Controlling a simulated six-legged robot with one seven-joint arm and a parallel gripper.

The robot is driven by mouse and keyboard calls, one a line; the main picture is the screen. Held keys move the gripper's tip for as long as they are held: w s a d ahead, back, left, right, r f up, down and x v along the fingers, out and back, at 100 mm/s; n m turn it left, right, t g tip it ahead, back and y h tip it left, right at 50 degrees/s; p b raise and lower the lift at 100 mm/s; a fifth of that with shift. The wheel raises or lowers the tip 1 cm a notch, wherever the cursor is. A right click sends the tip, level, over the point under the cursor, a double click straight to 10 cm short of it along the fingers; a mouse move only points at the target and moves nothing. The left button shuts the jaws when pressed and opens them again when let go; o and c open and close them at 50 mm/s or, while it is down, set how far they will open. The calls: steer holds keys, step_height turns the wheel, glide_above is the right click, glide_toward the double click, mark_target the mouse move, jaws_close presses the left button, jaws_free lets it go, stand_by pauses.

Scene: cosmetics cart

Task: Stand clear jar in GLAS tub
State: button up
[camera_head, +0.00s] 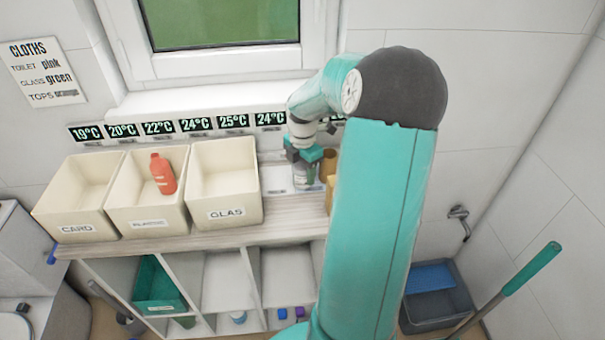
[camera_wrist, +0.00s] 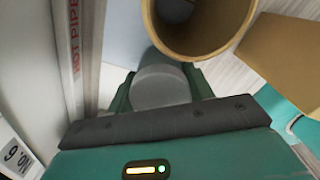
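The clear jar (camera_head: 304,177) is at the right part of the counter, below my gripper (camera_head: 304,155). In the wrist view the jar's round grey top (camera_wrist: 161,86) sits between the two green fingers of my gripper (camera_wrist: 160,92). The fingers lie close against both sides of the jar, and my gripper looks shut on it. The jar looks upright; whether its base touches the counter is hidden. The cream GLAS tub (camera_head: 226,213) stands on the counter left of the jar and looks empty.
A brown open cylinder (camera_wrist: 195,50) and a cardboard box (camera_wrist: 290,52) stand close to the jar. Left of the GLAS tub are a tub holding a red bottle (camera_head: 162,173) and the empty CARD tub (camera_head: 77,229). A row of temperature signs (camera_head: 196,124) runs behind them.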

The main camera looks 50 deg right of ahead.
steer(key=shift+c, duration=0.5)
steer(key=shift+r, duration=0.45)
step_height(320, 180, up, 2)
steer(key=s+a+r, duration=0.7)
steer(key=a+r, duration=0.3)
steer(key=a, duration=0.2)
